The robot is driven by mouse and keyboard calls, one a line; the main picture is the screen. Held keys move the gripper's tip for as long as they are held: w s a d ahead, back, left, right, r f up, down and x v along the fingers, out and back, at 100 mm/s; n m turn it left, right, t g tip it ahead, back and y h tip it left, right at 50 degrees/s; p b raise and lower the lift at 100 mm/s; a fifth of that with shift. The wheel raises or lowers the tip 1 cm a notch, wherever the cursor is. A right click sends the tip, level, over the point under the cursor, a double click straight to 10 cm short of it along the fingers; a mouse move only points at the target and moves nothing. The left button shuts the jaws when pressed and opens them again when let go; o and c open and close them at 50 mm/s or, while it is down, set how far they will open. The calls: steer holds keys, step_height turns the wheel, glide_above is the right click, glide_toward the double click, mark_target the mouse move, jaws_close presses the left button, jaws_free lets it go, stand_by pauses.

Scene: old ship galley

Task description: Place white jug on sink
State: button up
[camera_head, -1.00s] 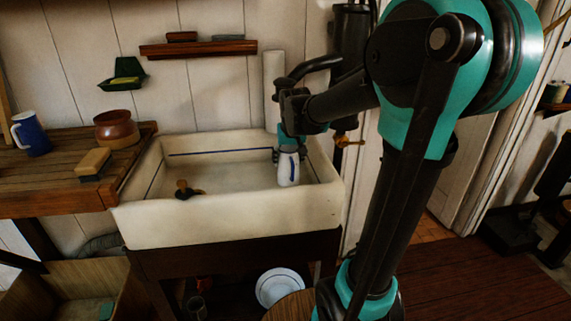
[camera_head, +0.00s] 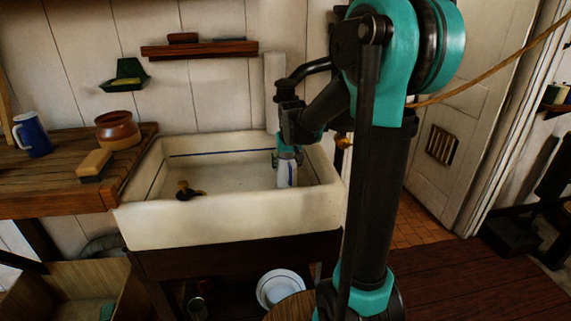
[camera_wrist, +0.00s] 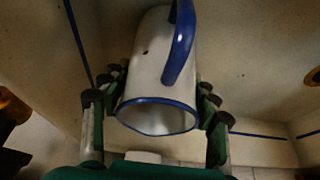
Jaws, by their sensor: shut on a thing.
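The white jug (camera_head: 287,172) has a blue rim and a blue handle. In the head view it is upright inside the right part of the white sink (camera_head: 230,226). My gripper (camera_head: 287,153) is above it, pointing down, with its fingers at the jug's upper part. In the wrist view the jug (camera_wrist: 158,75) sits between the fingers of my gripper (camera_wrist: 158,105), with its rim towards the camera. The fingers are shut on it.
A wooden counter (camera_head: 60,186) left of the sink holds a blue mug (camera_head: 32,137), a brown pot (camera_head: 118,129) and a brush (camera_head: 94,164). A dark plug-like thing (camera_head: 187,190) is in the sink's left part. A shelf (camera_head: 199,50) is on the wall above.

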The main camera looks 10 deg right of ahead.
steer(key=w, duration=0.3)
steer(key=shift+w+f, duration=0.15)
steer(key=shift+f, duration=0.45)
steer(key=o, duration=1.6)
steer(key=shift+f, duration=0.1)
steer(key=shift+c, duration=0.2)
steer(key=v, duration=0.7)
steer(key=shift+s+r, duration=0.25)
steer(key=shift+r, duration=0.1)
